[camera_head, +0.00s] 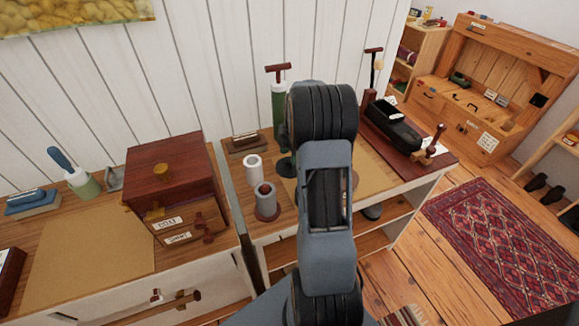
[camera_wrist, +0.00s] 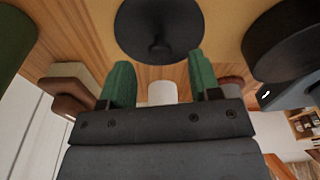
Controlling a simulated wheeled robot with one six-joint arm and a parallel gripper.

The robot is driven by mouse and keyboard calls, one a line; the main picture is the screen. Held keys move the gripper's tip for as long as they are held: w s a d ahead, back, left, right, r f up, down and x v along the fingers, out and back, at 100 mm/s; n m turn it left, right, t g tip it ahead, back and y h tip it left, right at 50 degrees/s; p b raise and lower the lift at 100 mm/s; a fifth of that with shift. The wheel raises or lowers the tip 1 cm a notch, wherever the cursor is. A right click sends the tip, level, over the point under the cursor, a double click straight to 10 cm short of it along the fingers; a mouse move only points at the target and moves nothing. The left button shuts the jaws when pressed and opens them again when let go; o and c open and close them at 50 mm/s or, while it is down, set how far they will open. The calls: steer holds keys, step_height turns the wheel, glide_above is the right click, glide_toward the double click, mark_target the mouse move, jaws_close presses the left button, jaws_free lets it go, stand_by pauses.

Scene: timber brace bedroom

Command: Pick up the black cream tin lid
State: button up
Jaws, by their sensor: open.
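A black round lid-like disc with a small knob (camera_wrist: 160,20) shows at the top of the wrist view, over a wooden surface. I take it to be the black cream tin lid; whether a tin is under it I cannot tell. My gripper (camera_wrist: 161,72) is open, with its two green fingers apart and nothing held between them. The fingertips point toward the disc's near edge, one to each side; whether they touch it I cannot tell. In the head view my arm hides the gripper, and I cannot make out the disc there.
A green pump with a T-handle (camera_head: 278,100), a white roll (camera_head: 253,168) and a grey cylinder (camera_head: 265,196) stand left of my arm on the bench. A long black object (camera_head: 392,125) lies at right. A wooden drawer box (camera_head: 170,165) stands further left.

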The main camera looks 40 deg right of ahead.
steer(key=shift+a+f, duration=0.15)
steer(key=shift+f, duration=1.05)
steer(key=c, duration=1)
steer(key=shift+r, duration=0.1)
